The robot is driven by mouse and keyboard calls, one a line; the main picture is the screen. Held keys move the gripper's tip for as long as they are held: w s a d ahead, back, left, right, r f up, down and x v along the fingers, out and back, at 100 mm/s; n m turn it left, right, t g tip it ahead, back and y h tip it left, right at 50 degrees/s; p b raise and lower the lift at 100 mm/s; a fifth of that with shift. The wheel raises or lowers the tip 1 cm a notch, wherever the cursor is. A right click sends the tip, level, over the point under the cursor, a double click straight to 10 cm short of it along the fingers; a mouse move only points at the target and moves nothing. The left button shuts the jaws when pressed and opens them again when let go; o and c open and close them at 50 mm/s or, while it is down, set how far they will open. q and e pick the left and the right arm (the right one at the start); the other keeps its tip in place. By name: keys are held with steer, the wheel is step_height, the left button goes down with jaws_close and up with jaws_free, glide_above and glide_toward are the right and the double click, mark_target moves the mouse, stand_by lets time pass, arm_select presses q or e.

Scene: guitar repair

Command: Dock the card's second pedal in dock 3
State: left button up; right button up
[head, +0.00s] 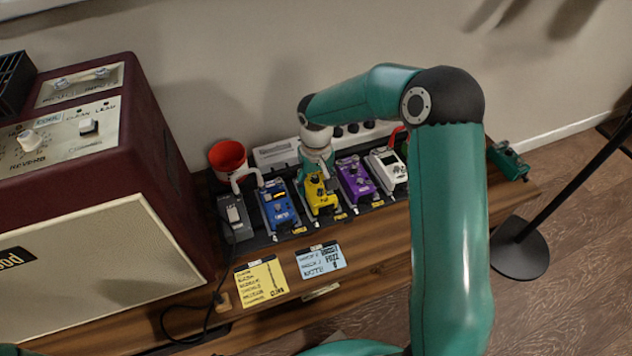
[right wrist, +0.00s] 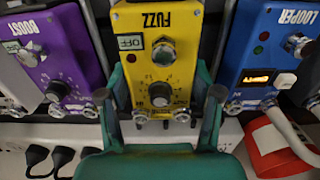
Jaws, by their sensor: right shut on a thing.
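The yellow FUZZ pedal (head: 322,197) stands in the row between the blue LOOPER pedal (head: 279,207) and the purple BOOST pedal (head: 355,181). My right gripper (head: 319,172) is over its back end. In the right wrist view, my right gripper's fingers (right wrist: 162,100) are shut on both sides of the FUZZ pedal (right wrist: 160,55), which reads OFF. I cannot tell whether it is fully seated. A blue card (head: 321,262) and a yellow card (head: 261,282) lie at the bench front; their small writing is hard to read. My left gripper is not in view.
A grey pedal (head: 234,216) and a white pedal (head: 387,169) end the row. A red cup (head: 228,157) stands behind it. A large amplifier (head: 100,190) blocks the left. A green object (head: 508,161) is at the bench's right end. A black cable hangs at front left.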

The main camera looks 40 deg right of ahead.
steer(key=shift+f, duration=0.2)
steer(key=o, duration=1.7)
steer(key=shift+c, duration=0.2)
steer(key=shift+r, duration=0.15)
steer(key=shift+r+p, duration=2.85)
steer(key=shift+r, duration=1.1)
